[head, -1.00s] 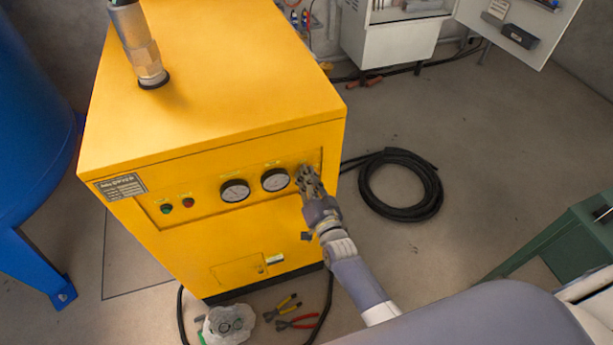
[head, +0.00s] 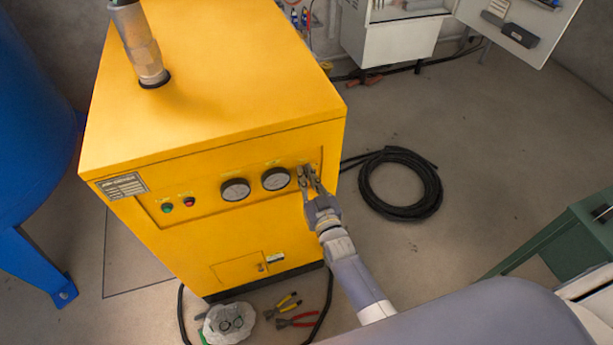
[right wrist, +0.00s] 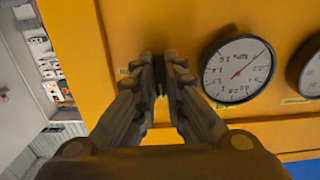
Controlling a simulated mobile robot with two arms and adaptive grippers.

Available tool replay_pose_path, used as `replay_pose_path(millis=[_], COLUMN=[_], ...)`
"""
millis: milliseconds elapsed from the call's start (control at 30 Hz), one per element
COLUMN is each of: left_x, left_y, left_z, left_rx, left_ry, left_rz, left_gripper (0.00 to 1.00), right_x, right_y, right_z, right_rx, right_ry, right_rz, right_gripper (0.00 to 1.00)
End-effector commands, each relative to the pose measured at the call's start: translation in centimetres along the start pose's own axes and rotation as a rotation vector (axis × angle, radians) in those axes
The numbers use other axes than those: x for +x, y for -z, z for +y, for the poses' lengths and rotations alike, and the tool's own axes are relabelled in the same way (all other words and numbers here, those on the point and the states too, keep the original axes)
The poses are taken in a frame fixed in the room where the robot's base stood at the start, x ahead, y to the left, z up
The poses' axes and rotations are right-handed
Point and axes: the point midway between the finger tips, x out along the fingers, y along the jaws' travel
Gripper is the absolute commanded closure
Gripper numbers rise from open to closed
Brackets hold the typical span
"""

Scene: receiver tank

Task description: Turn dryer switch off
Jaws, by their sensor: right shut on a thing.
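The yellow dryer (head: 215,90) stands in the middle of the head view. Its front panel carries two round gauges, a green button (head: 167,208) and a red button (head: 188,202). My right gripper (head: 309,173) is at the right end of this panel, beside the right gauge (head: 276,179). In the right wrist view my right gripper (right wrist: 159,62) is shut with its fingertips at the panel, on a small dark switch (right wrist: 159,76) that they mostly hide. The switch's position cannot be read. My left gripper is not in view.
A blue tank (head: 35,130) stands at the left. A coiled black hose (head: 432,190) lies on the floor to the right. Pliers (head: 298,321) and a bag (head: 229,324) lie before the dryer. An open cabinet (head: 390,40) is at the back, a green bench (head: 570,240) at the right.

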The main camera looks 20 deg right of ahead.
Motion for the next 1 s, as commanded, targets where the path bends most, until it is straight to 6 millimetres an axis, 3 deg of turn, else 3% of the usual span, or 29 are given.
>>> replay_pose_path(millis=[400, 500, 533, 867, 1000], left_x=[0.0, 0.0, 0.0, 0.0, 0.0], left_y=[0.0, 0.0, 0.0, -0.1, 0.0], left_z=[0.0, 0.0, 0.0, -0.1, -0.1], left_rx=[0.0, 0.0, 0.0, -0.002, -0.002], left_ry=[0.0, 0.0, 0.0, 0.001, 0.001], left_rz=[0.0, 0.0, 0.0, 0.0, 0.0], left_gripper=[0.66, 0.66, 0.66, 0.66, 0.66], right_x=[-0.1, -0.1, -0.1, -0.1, -1.1], right_y=[-0.3, -0.3, -0.2, -0.1, -0.2], right_z=[-0.1, 0.0, 0.0, 0.0, 0.0], right_rx=[-0.011, -0.011, -0.01, -0.009, -0.008], right_ry=[0.001, 0.001, 0.001, 0.001, 0.0], right_rz=[-0.006, -0.006, -0.005, -0.002, -0.004], right_gripper=[1.0, 0.72, 0.7, 0.7, 0.7])
